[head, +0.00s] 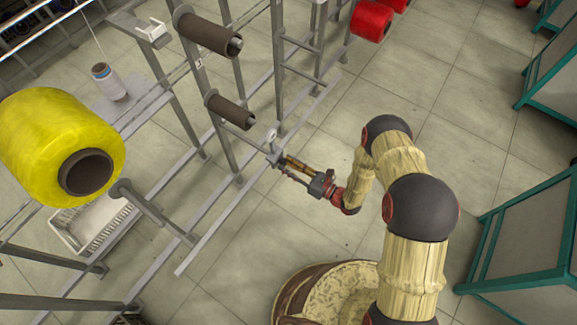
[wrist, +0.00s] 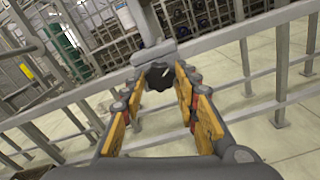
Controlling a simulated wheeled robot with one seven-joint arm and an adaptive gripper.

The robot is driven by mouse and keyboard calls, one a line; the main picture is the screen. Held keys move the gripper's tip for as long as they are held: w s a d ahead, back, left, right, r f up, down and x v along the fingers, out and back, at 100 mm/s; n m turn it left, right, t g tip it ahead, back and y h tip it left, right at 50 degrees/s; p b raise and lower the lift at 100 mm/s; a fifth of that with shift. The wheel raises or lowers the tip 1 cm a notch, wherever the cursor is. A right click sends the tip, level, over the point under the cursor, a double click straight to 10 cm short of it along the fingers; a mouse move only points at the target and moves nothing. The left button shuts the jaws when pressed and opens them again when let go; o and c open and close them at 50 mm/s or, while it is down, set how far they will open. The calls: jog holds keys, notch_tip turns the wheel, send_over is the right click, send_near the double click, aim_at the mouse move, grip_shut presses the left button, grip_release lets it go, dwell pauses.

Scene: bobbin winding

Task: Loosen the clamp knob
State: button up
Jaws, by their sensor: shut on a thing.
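The clamp knob (wrist: 158,76) is a dark, lobed knob on a grey clamp block (wrist: 153,52) on the rack's rail, near the top middle of the wrist view. My gripper (wrist: 160,82) has its two orange-padded fingers on either side of the knob, shut on it. In the head view my gripper (head: 283,165) reaches left to the clamp on the rack post. There the knob is hidden between the fingertips. A small round pale part (head: 271,135) stands just above the clamp.
A large yellow bobbin (head: 60,145) sits on the rack at left. Empty brown tubes (head: 208,35) and red bobbins (head: 371,20) are on higher arms. A white crate (head: 95,222) is low at left. Teal-framed panels (head: 530,235) stand at right. The floor between is clear.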

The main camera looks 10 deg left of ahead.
jog(key=n, duration=0.5)
jog(key=shift+f+n+b, duration=0.1)
jog(key=shift+n+b, duration=0.2)
jog(key=n, duration=0.5)
jog(key=shift+n+b, duration=0.4)
jog(key=o, duration=1.1)
jog(key=shift+o, duration=0.3)
jog(key=shift+d, duration=0.1)
jog(key=v, duration=1.2)
